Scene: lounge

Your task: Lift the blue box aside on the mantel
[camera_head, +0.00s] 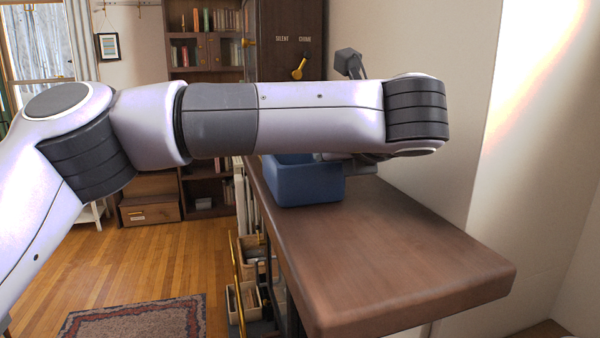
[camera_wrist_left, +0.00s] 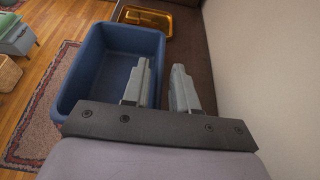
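The blue box (camera_head: 305,185) is an open-topped bin on the wooden mantel (camera_head: 400,260). Its upper part is hidden behind my left arm in the head view. In the left wrist view the box (camera_wrist_left: 88,75) looks empty. My left gripper (camera_wrist_left: 160,72) is over the box's right wall, with one finger inside the box and the other outside. The fingers are apart, with a gap visible between them. In the head view my left gripper is mostly hidden behind the arm. My right gripper is in neither view.
An amber tray (camera_wrist_left: 148,17) lies beyond the box in the wrist view. The wall (camera_head: 415,190) runs along the right of the mantel. The near part of the mantel is clear. A rug (camera_head: 135,320) and shelves with baskets (camera_head: 245,300) are below left.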

